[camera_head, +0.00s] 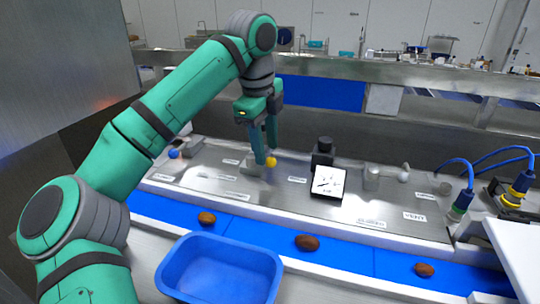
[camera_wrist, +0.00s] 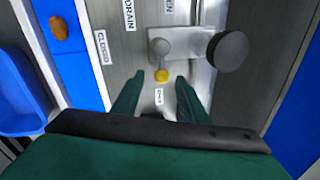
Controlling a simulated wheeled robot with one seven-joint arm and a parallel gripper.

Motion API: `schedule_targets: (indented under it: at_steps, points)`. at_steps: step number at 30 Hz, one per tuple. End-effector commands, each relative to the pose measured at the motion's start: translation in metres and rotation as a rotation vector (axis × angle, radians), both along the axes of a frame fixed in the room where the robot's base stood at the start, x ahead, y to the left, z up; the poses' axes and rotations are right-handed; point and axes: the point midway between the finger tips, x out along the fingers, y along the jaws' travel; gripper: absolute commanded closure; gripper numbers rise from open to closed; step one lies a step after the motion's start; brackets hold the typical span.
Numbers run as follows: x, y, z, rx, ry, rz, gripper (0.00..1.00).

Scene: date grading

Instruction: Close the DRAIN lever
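The lever with the yellow knob (camera_head: 271,161) stands on the steel panel. In the wrist view its yellow knob (camera_wrist: 162,76) points from the silver pivot (camera_wrist: 160,46) towards a small label (camera_wrist: 158,97) too small to read surely. The DRAIN label (camera_wrist: 129,15) and the CLOSED label (camera_wrist: 102,47) lie to the left of the lever. My gripper (camera_head: 265,160) is open and points down at the knob. In the wrist view its fingers stand apart on either side of the knob; contact is not clear.
A dark round knob (camera_wrist: 228,51) sits close right of the lever in the wrist view. A blue-knobbed lever (camera_head: 173,154) and a white-knobbed one (camera_head: 403,176) stand farther along the panel. A small display (camera_head: 328,182) stands right. A belt (camera_head: 355,257) with dates and a blue bin (camera_head: 218,240) lie in front.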

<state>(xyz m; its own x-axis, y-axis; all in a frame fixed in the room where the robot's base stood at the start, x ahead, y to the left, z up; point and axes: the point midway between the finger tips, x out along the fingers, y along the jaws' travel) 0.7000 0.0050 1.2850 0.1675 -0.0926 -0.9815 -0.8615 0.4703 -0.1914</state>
Motion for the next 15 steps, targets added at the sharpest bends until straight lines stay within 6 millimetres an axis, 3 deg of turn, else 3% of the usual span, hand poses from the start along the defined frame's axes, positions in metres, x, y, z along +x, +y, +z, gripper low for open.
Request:
schedule_targets:
  at_steps: [6, 15]
  points:
    - [0.004, -0.01, -0.026, -0.001, 0.0, -0.01, 0.6]
    - [0.006, -0.014, -0.033, 0.001, 0.0, -0.014, 0.6]
